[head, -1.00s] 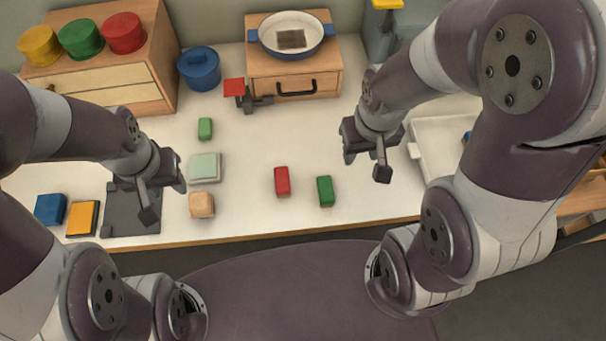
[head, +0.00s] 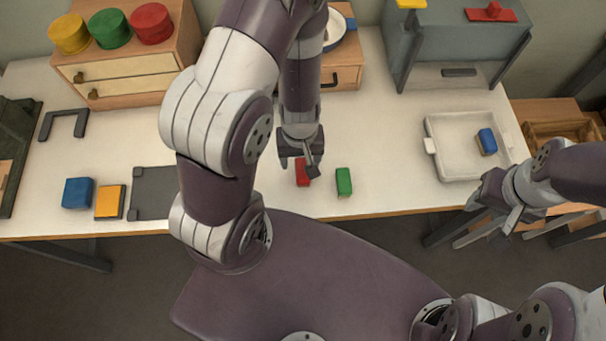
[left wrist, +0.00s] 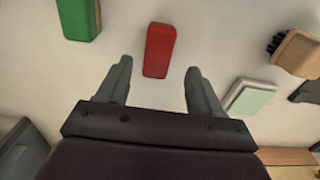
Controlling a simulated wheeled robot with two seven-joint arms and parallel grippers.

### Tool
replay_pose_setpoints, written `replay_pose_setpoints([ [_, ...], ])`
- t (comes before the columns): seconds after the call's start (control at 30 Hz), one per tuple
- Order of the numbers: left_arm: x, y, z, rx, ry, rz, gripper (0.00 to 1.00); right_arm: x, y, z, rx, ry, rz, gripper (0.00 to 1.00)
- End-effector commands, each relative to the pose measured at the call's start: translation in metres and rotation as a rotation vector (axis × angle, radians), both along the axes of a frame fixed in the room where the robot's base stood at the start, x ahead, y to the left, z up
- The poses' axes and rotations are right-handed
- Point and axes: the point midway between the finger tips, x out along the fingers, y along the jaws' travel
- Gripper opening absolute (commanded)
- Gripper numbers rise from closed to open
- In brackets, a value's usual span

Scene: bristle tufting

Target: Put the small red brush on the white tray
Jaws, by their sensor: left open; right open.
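The small red brush (head: 302,173) lies on the table near the front edge, partly hidden by my left gripper in the head view. My left gripper (head: 300,165) is open above it. In the left wrist view the red brush (left wrist: 159,50) lies ahead of and between the two open fingers (left wrist: 158,80), apart from them. The white tray (head: 440,135) stands at the right of the table and holds a blue brush (head: 487,141). My right gripper (head: 500,210) is open and empty, in front of the tray near the table's front edge.
A green brush (head: 343,182) lies just right of the red one; it also shows in the left wrist view (left wrist: 80,16). A tan brush with dark bristles (left wrist: 295,52) and a pale green block (left wrist: 250,97) lie nearby. The table between green brush and tray is clear.

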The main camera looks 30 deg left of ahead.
Motion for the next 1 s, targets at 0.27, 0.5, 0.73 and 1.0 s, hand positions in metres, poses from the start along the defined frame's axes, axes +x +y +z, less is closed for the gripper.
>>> replay_pose_setpoints([
  [0.27,-0.004,-0.007,-0.045,-0.001,-0.001,-0.002,0.66,0.000,0.000,-0.039,0.000,0.001,0.000,0.43],
  [0.5,-0.004,-0.007,-0.042,-0.001,-0.001,-0.002,0.56,0.000,0.000,-0.036,0.000,0.000,0.000,0.43],
  [0.73,-0.004,-0.007,-0.042,-0.001,-0.001,-0.002,0.11,0.000,0.000,-0.036,0.000,0.001,0.000,0.43],
  [1.0,-0.004,-0.007,-0.036,-0.001,-0.001,-0.002,0.06,0.000,0.000,-0.031,0.000,0.001,0.000,0.43],
])
